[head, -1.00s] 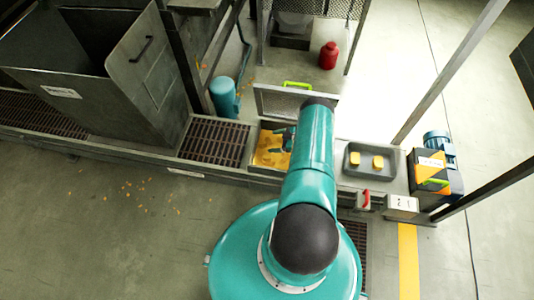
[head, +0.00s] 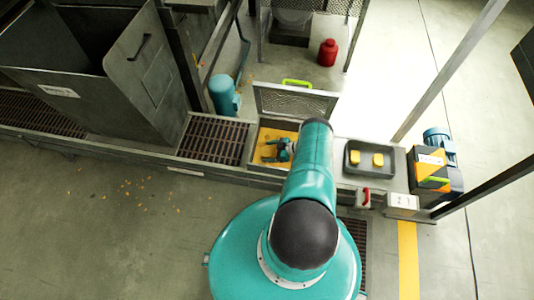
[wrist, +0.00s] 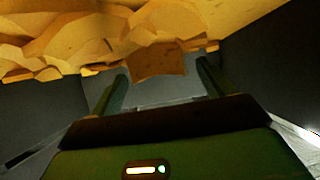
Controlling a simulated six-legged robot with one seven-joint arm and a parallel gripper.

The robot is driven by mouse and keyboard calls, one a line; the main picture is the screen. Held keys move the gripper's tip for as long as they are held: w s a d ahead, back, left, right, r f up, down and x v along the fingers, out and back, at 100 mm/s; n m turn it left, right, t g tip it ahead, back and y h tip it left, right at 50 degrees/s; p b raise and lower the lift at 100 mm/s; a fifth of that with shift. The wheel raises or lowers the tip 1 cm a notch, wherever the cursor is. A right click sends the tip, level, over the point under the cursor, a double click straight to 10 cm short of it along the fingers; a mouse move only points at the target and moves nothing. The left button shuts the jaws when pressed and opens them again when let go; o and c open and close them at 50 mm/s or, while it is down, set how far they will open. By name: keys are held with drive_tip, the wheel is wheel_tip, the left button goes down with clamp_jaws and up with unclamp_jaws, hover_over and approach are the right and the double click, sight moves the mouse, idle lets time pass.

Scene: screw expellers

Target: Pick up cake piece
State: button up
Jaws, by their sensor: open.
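Yellow cake pieces lie heaped in an open bin (head: 262,155) in the head view. In the wrist view the heap (wrist: 60,45) fills the top, and one squarish, browner cake piece (wrist: 157,56) stands out at its lower edge. My gripper (head: 277,151) is inside the bin in the head view. In the wrist view my gripper (wrist: 162,68) is open, with its two fingers on either side of the squarish piece's lower end. I cannot tell whether they touch it. My arm hides the bin's right part in the head view.
A mesh lid (head: 294,101) stands open behind the bin. A grey tray (head: 364,171) with two yellow blocks sits to the right, near a motor unit (head: 433,177). A floor grate (head: 212,139) lies left. Dark bin walls (wrist: 40,112) flank my gripper.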

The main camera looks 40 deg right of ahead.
drive_tip(key=c, duration=1.1)
